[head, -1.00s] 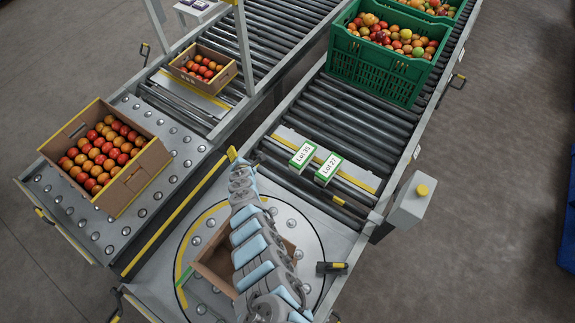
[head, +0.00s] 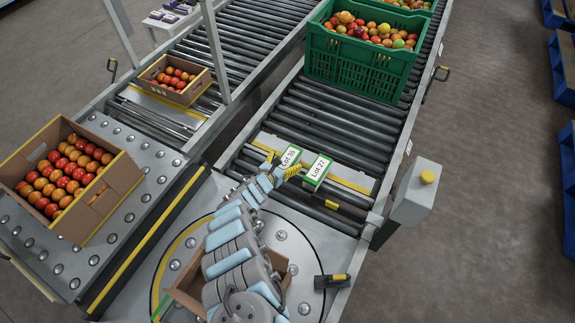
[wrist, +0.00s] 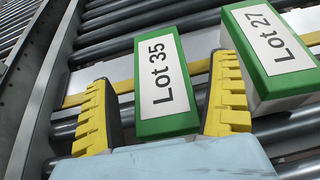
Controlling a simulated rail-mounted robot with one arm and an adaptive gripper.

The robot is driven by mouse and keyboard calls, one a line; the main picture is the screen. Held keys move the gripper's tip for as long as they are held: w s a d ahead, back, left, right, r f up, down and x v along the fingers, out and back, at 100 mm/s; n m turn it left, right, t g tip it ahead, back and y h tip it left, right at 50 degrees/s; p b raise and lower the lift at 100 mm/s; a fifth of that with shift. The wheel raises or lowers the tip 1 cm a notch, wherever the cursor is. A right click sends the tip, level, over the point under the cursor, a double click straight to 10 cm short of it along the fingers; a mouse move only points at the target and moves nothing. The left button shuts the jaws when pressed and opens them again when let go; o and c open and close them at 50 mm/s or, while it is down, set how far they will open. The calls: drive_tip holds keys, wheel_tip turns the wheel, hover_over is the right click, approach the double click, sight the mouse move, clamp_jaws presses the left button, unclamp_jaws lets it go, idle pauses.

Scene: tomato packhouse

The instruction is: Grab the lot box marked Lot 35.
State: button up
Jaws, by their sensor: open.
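The Lot 35 box (head: 289,156) is a small box with a green top and a white label; it stands on the right roller conveyor. In the wrist view the Lot 35 box (wrist: 163,85) lies between the two yellow fingers of my gripper (wrist: 167,112), which is open around its near end. I cannot tell whether the fingers touch it. The Lot 27 box (head: 317,170), of the same kind, stands just right of it. In the wrist view the Lot 27 box (wrist: 270,55) is close beside the right finger. In the head view my gripper (head: 284,165) partly covers the Lot 35 box.
A green crate (head: 355,62) of tomatoes stands farther up the same conveyor. A grey post box with a yellow button (head: 415,192) is at the right edge. Cardboard boxes of tomatoes (head: 115,205) sit on the left. A dark handheld tool (head: 331,281) lies near the front.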

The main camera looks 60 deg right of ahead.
sight(289, 158)
drive_tip(key=shift+b+x, duration=0.9)
drive_tip(key=shift+x, duration=0.7)
drive_tip(key=c, duration=1.3)
drive_tip(key=shift+c, duration=0.2)
drive_tip(key=shift+r, duration=0.15)
